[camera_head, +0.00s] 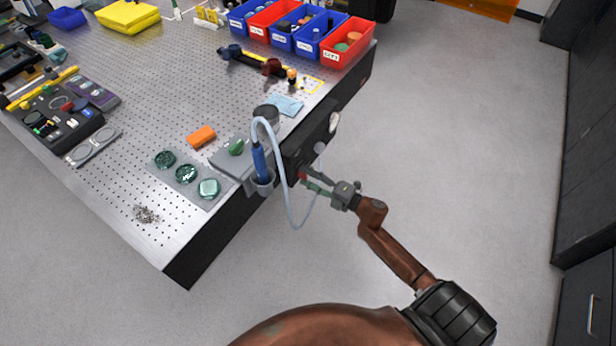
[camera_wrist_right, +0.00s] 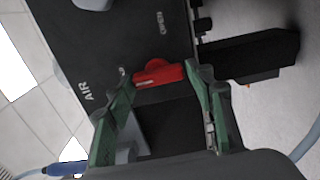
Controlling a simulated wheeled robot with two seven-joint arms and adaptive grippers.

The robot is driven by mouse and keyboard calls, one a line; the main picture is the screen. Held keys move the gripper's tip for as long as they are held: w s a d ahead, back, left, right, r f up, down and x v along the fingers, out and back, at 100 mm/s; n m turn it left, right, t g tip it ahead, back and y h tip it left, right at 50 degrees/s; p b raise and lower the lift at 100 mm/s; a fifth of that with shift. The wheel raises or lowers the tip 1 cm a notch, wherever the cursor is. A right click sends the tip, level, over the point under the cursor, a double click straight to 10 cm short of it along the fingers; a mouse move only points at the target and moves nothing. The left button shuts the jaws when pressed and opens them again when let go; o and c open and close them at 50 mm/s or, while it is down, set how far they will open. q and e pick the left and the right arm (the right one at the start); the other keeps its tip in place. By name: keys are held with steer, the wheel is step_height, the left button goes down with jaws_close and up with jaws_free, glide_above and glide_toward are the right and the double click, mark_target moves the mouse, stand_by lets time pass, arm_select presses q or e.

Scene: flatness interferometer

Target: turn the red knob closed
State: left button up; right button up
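The red knob (camera_wrist_right: 158,72) is on a dark panel marked "AIR" in the right wrist view. In the head view the red knob (camera_head: 302,175) is a small spot on the dark box at the table's edge. My right gripper (camera_head: 312,180) reaches it from the right. In the right wrist view my right gripper (camera_wrist_right: 158,75) has its two green-padded fingers spread, one at each end of the knob. The right fingertip looks very close to or touching the knob; firm contact on both sides cannot be told. My left gripper is not in view.
A blue-handled tool with a pale hose (camera_head: 259,160) stands in a holder beside the knob, its hose looping near my gripper. The perforated table (camera_head: 150,190) carries bins, green discs and an orange block (camera_head: 201,136). The floor to the right is clear.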

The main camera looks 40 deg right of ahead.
steer(key=shift+o, duration=1.2)
steer(key=v, duration=1.2)
